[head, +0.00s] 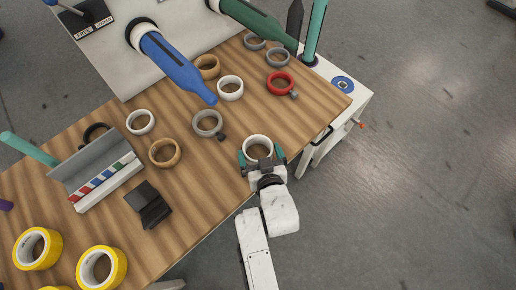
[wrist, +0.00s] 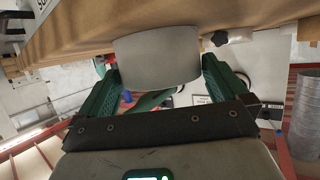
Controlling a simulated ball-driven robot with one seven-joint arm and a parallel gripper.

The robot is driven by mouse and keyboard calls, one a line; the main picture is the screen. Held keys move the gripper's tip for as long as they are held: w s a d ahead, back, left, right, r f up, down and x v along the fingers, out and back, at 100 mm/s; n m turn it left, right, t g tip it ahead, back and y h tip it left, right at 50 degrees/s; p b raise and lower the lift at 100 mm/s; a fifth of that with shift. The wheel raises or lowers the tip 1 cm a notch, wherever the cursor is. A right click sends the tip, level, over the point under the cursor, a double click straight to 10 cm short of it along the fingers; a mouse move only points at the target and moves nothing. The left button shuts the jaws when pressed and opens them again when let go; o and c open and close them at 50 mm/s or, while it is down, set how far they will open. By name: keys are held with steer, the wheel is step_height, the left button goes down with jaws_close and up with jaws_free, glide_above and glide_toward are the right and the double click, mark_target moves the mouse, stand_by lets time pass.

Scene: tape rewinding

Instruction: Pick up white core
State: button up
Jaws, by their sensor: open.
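A white core (head: 258,142), a short ring, stands on the wooden table near its front edge. My gripper (head: 261,157) is open, with a green finger on either side of this core. In the wrist view, the white core (wrist: 158,55) shows as a pale curved wall between the two green fingers of my gripper (wrist: 158,85). I cannot tell whether the fingers touch it. Two more white cores lie on the table, one at the centre back (head: 230,95) and one further left (head: 141,128).
A grey ring (head: 198,127), a tan ring (head: 158,160) and a red ring (head: 273,90) lie around on the wooden table (head: 200,180). A black holder (head: 155,212) and yellow tape rolls (head: 121,268) are to the left. A blue machine arm (head: 175,63) overhangs the back.

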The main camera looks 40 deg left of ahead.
steer(key=shift+w+a+f, duration=0.35)
steer(key=shift+a, duration=0.2)
steer(key=c, duration=0.7)
